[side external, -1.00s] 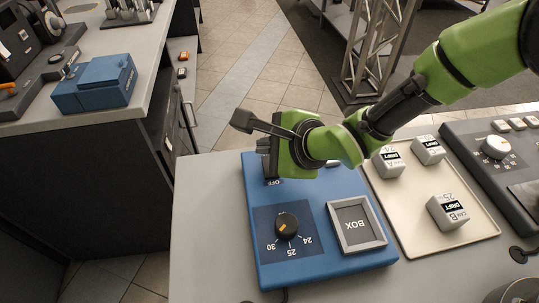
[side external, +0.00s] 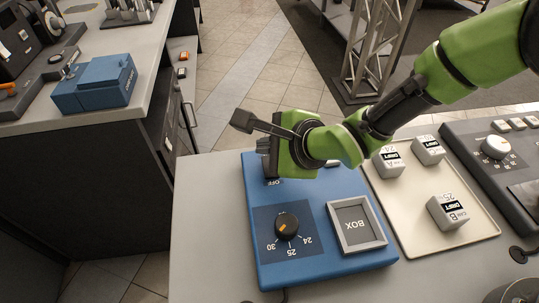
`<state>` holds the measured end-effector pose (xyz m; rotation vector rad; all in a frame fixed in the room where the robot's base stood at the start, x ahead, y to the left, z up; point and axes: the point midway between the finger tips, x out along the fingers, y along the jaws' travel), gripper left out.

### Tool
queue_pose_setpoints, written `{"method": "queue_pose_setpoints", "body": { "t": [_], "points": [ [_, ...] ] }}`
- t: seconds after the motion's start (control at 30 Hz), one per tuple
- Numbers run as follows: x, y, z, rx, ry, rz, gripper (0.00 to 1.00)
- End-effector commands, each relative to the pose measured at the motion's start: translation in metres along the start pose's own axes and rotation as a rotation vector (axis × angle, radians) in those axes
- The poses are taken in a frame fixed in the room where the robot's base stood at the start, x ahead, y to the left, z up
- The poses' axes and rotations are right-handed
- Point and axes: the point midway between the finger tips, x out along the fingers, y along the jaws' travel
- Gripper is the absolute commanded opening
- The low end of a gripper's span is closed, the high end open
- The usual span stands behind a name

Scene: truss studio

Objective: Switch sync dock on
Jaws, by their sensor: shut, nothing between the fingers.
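The blue sync dock (side external: 322,268) lies on the grey table. It has a black knob (side external: 287,224) with an orange mark and the numbers 24, 25 and 30, and a grey-framed square (side external: 356,226) marked BOX. My gripper (side external: 268,172) is shut and empty, low over the dock's far left part, beside an "OFF" label (side external: 273,183). My green wrist covers most of that part, so the switch and its position are hidden. I cannot tell whether the fingers touch it.
A cream tray (side external: 421,236) with several white labelled blocks (side external: 447,212) stands right of the dock. A dark grey device with a white knob (side external: 496,147) is farther right. Another bench with a blue box (side external: 95,84) stands at the left, across a floor gap.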

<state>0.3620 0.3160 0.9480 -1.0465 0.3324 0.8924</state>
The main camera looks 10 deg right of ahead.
Motion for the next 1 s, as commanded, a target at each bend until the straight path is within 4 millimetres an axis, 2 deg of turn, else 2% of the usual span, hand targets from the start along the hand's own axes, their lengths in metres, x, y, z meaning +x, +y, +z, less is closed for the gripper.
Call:
{"method": "queue_pose_setpoints", "body": {
  "t": [1.0],
  "points": [
    [0.0060, 0.0043, -0.0044, 0.000, 0.000, 0.000, 0.00]
  ]
}}
